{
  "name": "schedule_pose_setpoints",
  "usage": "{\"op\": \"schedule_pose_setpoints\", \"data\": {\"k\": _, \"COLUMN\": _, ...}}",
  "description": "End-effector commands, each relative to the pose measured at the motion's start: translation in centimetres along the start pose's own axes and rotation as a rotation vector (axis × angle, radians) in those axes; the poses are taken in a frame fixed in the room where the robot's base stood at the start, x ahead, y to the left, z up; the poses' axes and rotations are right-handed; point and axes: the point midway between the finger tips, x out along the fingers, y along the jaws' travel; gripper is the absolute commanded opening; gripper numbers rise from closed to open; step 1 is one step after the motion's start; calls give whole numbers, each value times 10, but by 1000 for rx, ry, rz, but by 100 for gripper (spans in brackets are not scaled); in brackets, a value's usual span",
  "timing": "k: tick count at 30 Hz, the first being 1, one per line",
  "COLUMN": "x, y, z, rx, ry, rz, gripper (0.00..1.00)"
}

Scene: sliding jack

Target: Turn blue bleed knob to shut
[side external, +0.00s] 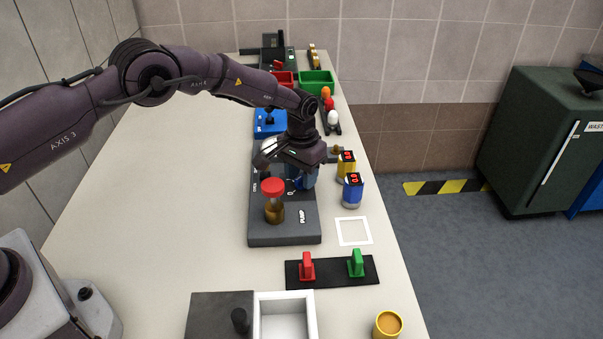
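A dark grey jack base (262,233) lies on the table, with a "PUMP" label on its front part. A brass-coloured post with a red cap (273,188) stands upright on its left. My gripper (300,176) is low over the middle of the base, behind and right of the red cap. A blue part (311,181) shows just under and beside my gripper. It may be the blue bleed knob, but my gripper hides most of it. I cannot tell whether my fingers touch it, or whether they are open or shut. The knob's pointer setting is not readable.
A black plate (332,280) with red and green handles lies in front. Blue and green boxes are behind. The left table area is clear.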

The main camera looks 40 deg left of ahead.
Motion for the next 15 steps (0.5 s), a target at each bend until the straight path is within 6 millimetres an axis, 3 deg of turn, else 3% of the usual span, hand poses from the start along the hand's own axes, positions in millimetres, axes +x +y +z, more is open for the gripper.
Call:
{"op": "schedule_pose_setpoints", "data": {"k": 5, "x": -12, "y": 0, "z": 0, "rx": 1, "ry": 1, "rz": 0, "gripper": 39}}
{"op": "schedule_pose_setpoints", "data": {"k": 15, "x": -84, "y": 0, "z": 0, "rx": 0, "ry": 4, "rz": 1, "gripper": 39}}
